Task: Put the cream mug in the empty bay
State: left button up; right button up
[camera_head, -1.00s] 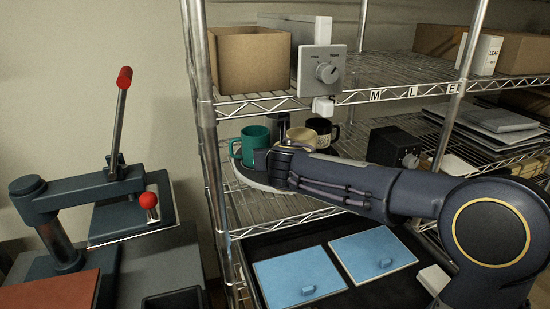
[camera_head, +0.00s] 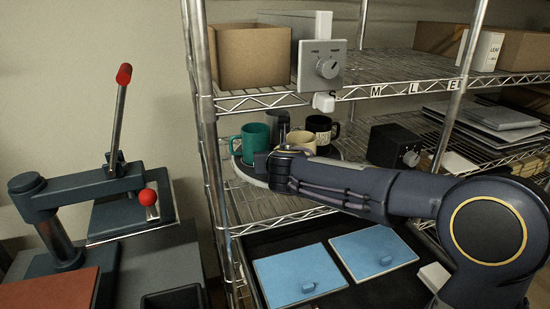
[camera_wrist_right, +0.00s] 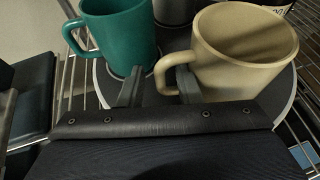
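The cream mug (camera_head: 302,142) stands on a round grey tray (camera_head: 250,175) on the middle shelf, partly hidden by my right gripper in the head view. In the right wrist view the cream mug (camera_wrist_right: 240,55) is upright, its handle pointing left. My right gripper (camera_wrist_right: 158,85) is open; its fingers stand apart, with part of the handle showing between them. I cannot tell whether they touch it. A teal mug (camera_wrist_right: 118,38) stands left of the cream mug, a grey mug (camera_head: 277,121) behind, and a black mug (camera_head: 321,130) behind right. My left gripper is not in view.
Wire shelf posts (camera_head: 208,130) stand close on the left. A dark box (camera_head: 393,146) stands right of the tray. A lever press (camera_head: 115,195) is at left.

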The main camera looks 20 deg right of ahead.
jog(key=shift+s+a+r, duration=0.1)
jog(key=shift+s+r, duration=0.2)
jog(key=shift+s, duration=0.05)
jog(key=v, duration=1.1)
jog(key=s+d+f+m+g+y, duration=0.1)
jog(key=s+d+f+m+g, duration=0.35)
jog(key=s+f+m, duration=0.7)
jog(key=s+a+f+m+g+y, duration=0.1)
jog(key=s+a+f+m+y, duration=0.2)
jog(key=s+m, duration=0.4)
jog(key=s+a+f+m+g+y, duration=0.1)
jog(key=s+a+f+m+y, duration=0.2)
jog(key=s+m, duration=0.5)
jog(key=a+m, duration=0.1)
jog(key=m, duration=0.7)
jog(key=shift+f+g, duration=0.25)
jog(key=shift+g, duration=0.1)
